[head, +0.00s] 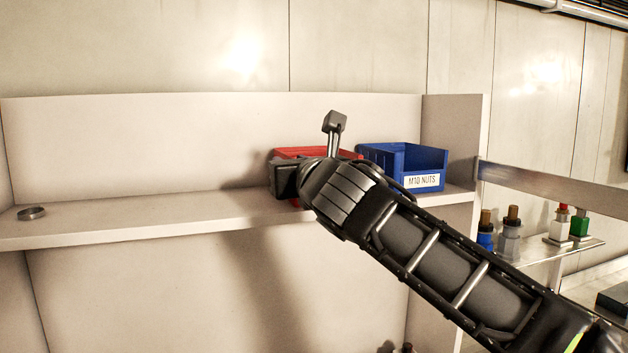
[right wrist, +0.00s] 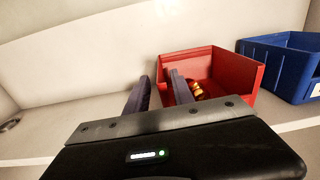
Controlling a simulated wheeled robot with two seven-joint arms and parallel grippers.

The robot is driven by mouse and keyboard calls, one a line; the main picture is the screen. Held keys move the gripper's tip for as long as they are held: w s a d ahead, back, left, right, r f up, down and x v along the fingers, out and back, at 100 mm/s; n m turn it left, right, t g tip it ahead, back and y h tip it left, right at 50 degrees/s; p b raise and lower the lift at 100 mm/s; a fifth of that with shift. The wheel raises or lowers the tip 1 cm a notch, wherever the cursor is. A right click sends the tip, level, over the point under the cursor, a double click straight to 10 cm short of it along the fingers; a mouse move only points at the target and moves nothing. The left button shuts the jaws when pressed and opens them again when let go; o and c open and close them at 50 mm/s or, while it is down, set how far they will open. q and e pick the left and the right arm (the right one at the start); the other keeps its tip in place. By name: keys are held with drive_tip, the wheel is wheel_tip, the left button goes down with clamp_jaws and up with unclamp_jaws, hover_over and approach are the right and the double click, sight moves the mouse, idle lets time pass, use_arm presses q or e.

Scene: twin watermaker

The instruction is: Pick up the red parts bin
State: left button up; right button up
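The red parts bin (head: 310,152) stands on the shelf, mostly hidden behind my right arm in the head view. The right wrist view shows its open top and walls (right wrist: 235,75), with a few small brass-coloured parts (right wrist: 196,90) inside. My right gripper (right wrist: 158,82) is open at the bin's left side. One finger is left of the bin and the other overlaps its left wall in the picture. I cannot tell whether either finger touches it. My left gripper is not in view.
A blue bin labelled M10 NUTS (head: 405,165) stands just right of the red bin. A small metal ring (head: 31,213) lies at the left of the shelf (head: 130,222). The shelf between is clear. A side panel (head: 455,140) closes the right end; bottles stand beyond.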

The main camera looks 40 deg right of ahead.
drive_tip(key=p+x, duration=0.1)
drive_tip(key=x, duration=0.4)
drive_tip(key=shift+w+f, duration=0.1)
drive_tip(key=shift+w, duration=0.05)
drive_tip(key=shift+c, duration=0.4)
clamp_jaws()
idle(1.4)
